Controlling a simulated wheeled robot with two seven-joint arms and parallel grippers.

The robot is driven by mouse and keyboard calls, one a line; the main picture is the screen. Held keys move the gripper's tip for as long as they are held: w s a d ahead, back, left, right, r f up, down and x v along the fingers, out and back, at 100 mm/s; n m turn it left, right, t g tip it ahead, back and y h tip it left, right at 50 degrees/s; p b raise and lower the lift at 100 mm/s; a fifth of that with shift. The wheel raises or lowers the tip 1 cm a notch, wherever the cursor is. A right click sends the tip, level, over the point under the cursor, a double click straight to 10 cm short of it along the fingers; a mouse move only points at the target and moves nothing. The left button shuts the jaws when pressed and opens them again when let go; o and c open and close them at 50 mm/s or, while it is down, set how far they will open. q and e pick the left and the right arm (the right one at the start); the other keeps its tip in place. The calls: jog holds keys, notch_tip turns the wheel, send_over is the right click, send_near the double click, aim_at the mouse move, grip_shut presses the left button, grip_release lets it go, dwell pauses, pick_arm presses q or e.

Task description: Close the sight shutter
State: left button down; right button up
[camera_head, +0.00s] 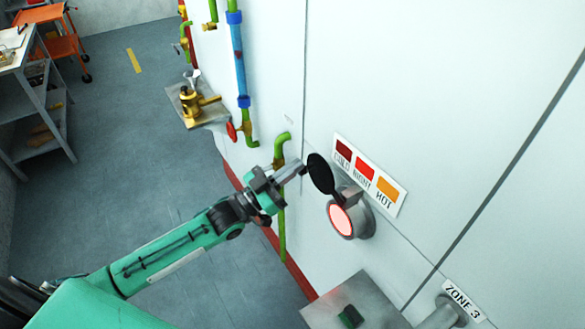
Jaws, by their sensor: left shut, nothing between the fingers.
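The sight port (352,215) is a grey round fitting on the white wall panel, with a glowing pink-red window (341,219). Its shutter (321,174) is a dark oval flap that stands swung open, up and to the left of the window, leaving the window uncovered. My left gripper (302,169) is shut and empty. Its tips are just left of the shutter, very close to its edge; I cannot tell whether they touch. My right gripper is out of view.
A colour label (369,174) reading COLD, RIGHT, HOT is above the port. Green pipe (282,150) runs behind my left wrist. A grey box top (362,300) and a ZONE 3 fitting (444,314) are below. Floor at left is open before a shelf (35,110).

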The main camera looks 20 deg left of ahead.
pick_arm(q)
notch_tip(320, 180, down, 10)
jog(key=n+t+y, duration=0.2)
jog(key=n+y, duration=0.5)
jog(key=n, duration=0.7)
jog(key=s+d+f+n+g+y+p, duration=0.1)
jog(key=s+d+f+n+y+p, duration=0.1)
jog(key=s+d+f+n, duration=0.3)
jog(key=shift+s+d+f+n+p, duration=0.3)
jog(key=shift+s+d+f+n, duration=0.1)
jog(key=shift+d+n, duration=0.7)
jog(key=shift+w, duration=0.15)
